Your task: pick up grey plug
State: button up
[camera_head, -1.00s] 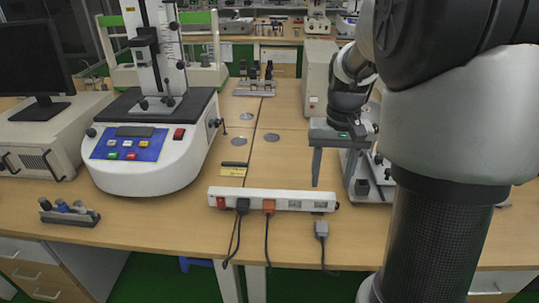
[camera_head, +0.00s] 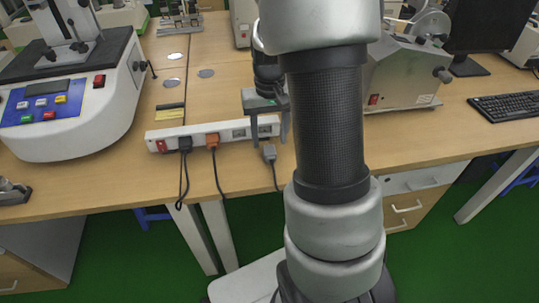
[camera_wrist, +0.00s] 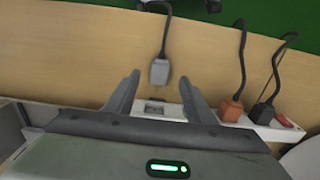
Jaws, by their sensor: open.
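The grey plug (camera_head: 269,153) lies on the wooden table just in front of the right end of the white power strip, its cable running over the table's front edge. In the wrist view the grey plug (camera_wrist: 160,72) lies beyond my fingertips, roughly between their lines, with its cable leading up and away. My gripper (camera_wrist: 158,85) is open and empty. In the head view my gripper (camera_head: 268,140) is above the right end of the power strip, close to the plug, partly hidden behind my arm.
The white power strip (camera_head: 200,131) holds a black plug (camera_head: 185,144) and an orange plug (camera_head: 212,141). A white machine with a blue panel (camera_head: 65,110) stands at left, a grey machine (camera_head: 405,75) at right. The table's front edge is close to the grey plug.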

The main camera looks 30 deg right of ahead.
aim_at(269, 150)
jog(key=f, duration=0.2)
jog(key=f+b, duration=0.1)
jog(key=f, duration=0.1)
jog(key=shift+w+d+f, duration=0.1)
jog(key=shift+w+f, duration=0.1)
jog(key=shift+f, duration=0.1)
jog(key=c, duration=1.2)
notch_tip(269, 150, up, 10)
jog(key=p, duration=0.2)
jog(key=shift+r+p, duration=0.1)
jog(key=shift+p, duration=0.25)
